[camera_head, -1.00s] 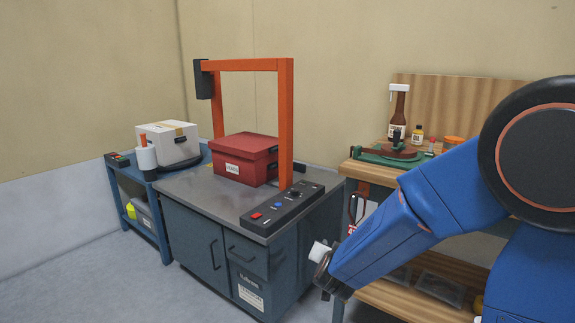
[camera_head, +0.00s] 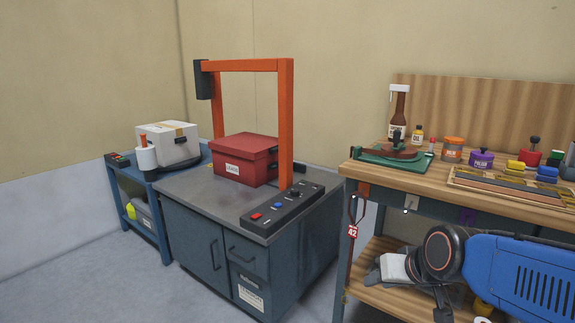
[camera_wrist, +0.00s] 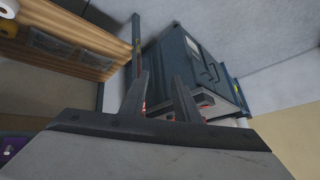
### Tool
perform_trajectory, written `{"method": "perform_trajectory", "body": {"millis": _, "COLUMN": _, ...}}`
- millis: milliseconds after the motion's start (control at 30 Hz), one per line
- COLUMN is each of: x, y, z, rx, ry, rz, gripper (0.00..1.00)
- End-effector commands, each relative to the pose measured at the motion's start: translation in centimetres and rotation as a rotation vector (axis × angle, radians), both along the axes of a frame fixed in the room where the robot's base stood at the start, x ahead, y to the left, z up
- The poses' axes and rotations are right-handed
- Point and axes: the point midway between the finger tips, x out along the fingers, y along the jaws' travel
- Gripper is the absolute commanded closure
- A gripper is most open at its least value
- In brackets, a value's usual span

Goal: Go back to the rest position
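My gripper (camera_wrist: 163,85) shows in the wrist view with its two dark fingers apart and nothing held between them. In the head view my blue arm is folded at the lower right, in front of the wooden workbench (camera_head: 440,180). The gripper's fingers are hard to make out there. In the wrist view the dark blue cabinet (camera_wrist: 190,55) lies beyond the fingertips, seen tilted.
A red box (camera_head: 245,160) sits on the cabinet under an orange arch (camera_head: 286,120). A white box (camera_head: 168,143) stands on a blue cart (camera_head: 160,215) at left. Bottles, jars and stamps crowd the workbench top. Grey floor is clear at lower left.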

Motion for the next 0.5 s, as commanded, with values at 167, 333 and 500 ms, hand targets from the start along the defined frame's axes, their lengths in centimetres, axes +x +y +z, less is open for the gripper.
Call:
{"method": "perform_trajectory", "body": {"millis": 167, "x": -6.3, "y": -3.4, "z": 0.1, "rx": -0.091, "ry": 0.094, "rz": 0.002, "gripper": 0.71}}
{"method": "perform_trajectory", "body": {"millis": 333, "x": -11.1, "y": -6.0, "z": -0.1, "rx": -0.164, "ry": 0.177, "rz": -0.015, "gripper": 0.71}}
{"method": "perform_trajectory", "body": {"millis": 500, "x": -13.5, "y": -7.2, "z": -0.3, "rx": -0.200, "ry": 0.219, "rz": -0.028, "gripper": 0.71}}
